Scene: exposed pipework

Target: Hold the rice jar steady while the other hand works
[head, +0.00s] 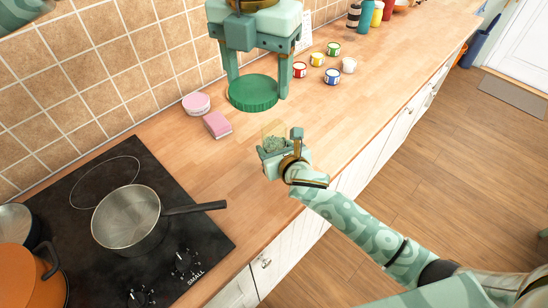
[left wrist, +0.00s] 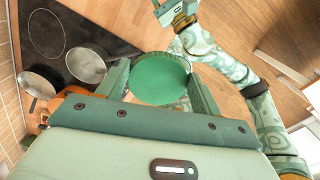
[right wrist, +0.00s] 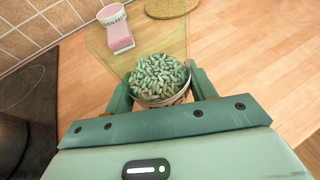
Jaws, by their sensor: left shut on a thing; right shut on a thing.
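The rice jar (right wrist: 164,100) appears to be the small round container heaped with pale green grains in the right wrist view; its grains also show in the head view (head: 274,145). My right gripper (head: 279,153) is shut around its sides, just above or at the counter; I cannot tell which. My left gripper (head: 257,84) points down from the top of the head view. It is shut on a round green lid (head: 253,92) with a ribbed edge, which also fills the space between the fingers in the left wrist view (left wrist: 160,78). The two grippers are apart.
A pink-and-white tub (head: 196,103) and a pink block (head: 217,125) lie left of the jar. Several small cans (head: 332,76) stand further along the counter. A pan (head: 127,216) sits on the black hob (head: 72,190). A faint yellow patch (right wrist: 150,48) lies beyond the jar.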

